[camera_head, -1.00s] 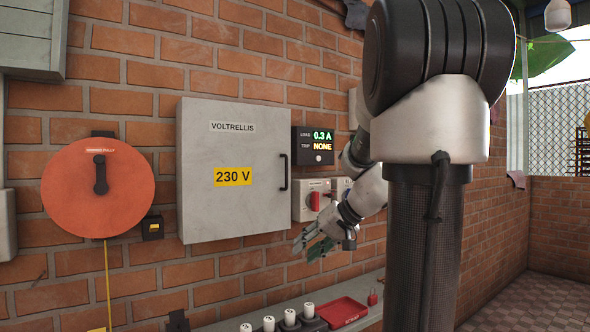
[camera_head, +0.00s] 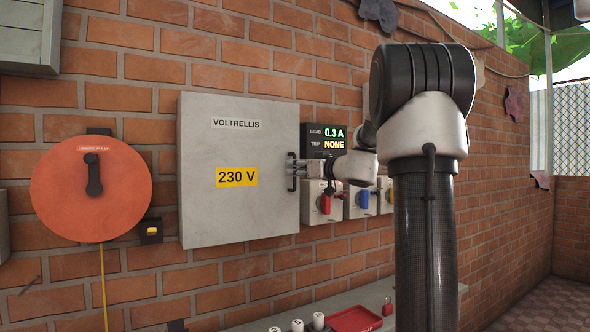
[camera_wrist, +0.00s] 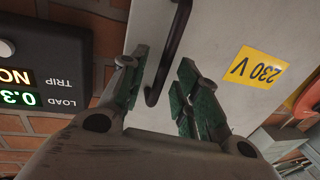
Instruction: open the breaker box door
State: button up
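The breaker box door (camera_head: 238,135) is a grey panel on the brick wall, marked VOLTRELLIS and 230 V, and it looks closed. Its black vertical handle (camera_head: 293,173) is at the door's right edge; the handle also shows in the wrist view (camera_wrist: 172,50). My gripper (camera_head: 297,171) is at the handle in the head view. In the wrist view my gripper (camera_wrist: 160,90) is open, its green-padded fingers apart with the handle's end between them. I cannot tell whether either finger touches the handle.
A load display (camera_head: 326,138) and switch boxes with red (camera_head: 325,204) and blue (camera_head: 363,199) knobs are close to the right of the door. A red disc (camera_head: 91,190) with a black lever is to the left. A shelf below holds white pegs (camera_head: 318,320) and a red tray (camera_head: 355,319).

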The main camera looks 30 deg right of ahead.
jog(key=shift+x, duration=0.8)
grip_shut()
jog(key=shift+s, duration=0.15)
